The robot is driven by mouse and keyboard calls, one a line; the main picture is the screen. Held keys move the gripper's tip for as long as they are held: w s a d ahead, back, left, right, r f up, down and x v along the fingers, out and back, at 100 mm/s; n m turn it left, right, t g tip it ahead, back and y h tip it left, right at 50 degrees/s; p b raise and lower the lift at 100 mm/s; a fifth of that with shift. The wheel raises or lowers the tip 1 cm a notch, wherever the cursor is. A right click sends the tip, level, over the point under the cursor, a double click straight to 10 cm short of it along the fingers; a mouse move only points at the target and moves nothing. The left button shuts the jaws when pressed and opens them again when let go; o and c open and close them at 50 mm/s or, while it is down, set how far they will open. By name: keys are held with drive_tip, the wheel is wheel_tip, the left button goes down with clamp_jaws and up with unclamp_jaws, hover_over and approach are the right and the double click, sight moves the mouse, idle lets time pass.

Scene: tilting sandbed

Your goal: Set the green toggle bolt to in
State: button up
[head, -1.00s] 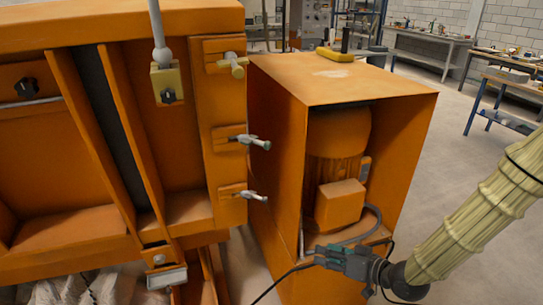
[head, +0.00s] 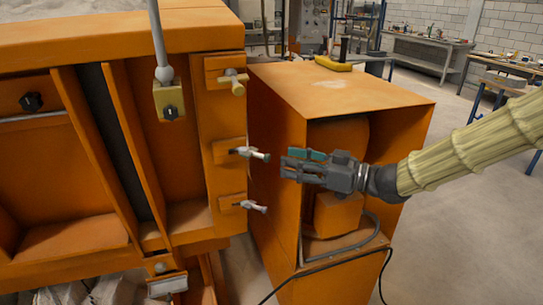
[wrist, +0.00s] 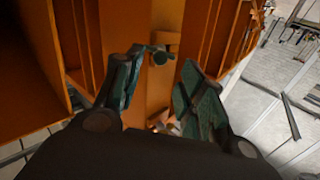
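Three toggle bolts stick out from the right edge of the orange sandbed. The top one (head: 234,80) looks yellowish. The middle one (head: 252,153) and the bottom one (head: 250,206) look pale grey-green, and I cannot tell for sure which is the green one. My gripper (head: 286,165) is just right of the middle bolt, apart from it and pointing left. In the wrist view my gripper (wrist: 162,66) has its teal-padded fingers spread and empty. A dark greenish bolt (wrist: 158,54) shows beyond and between the fingertips.
An orange motor housing (head: 345,90) stands behind and below my gripper, with a yellow-handled tool (head: 340,64) on top. A grey rod with a yellow block (head: 169,101) is left of the bolts. Open floor lies to the right.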

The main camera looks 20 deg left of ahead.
sight(269, 158)
drive_tip(key=shift+w+a+p, duration=0.15)
drive_tip(key=shift+a+p, duration=0.1)
drive_tip(key=shift+a, duration=1.25)
drive_tip(key=shift+w+a+p, duration=0.15)
drive_tip(key=shift+a+p, duration=0.1)
drive_tip(key=shift+a, duration=1.25)
drive_tip(key=shift+c, duration=0.2)
clamp_jaws()
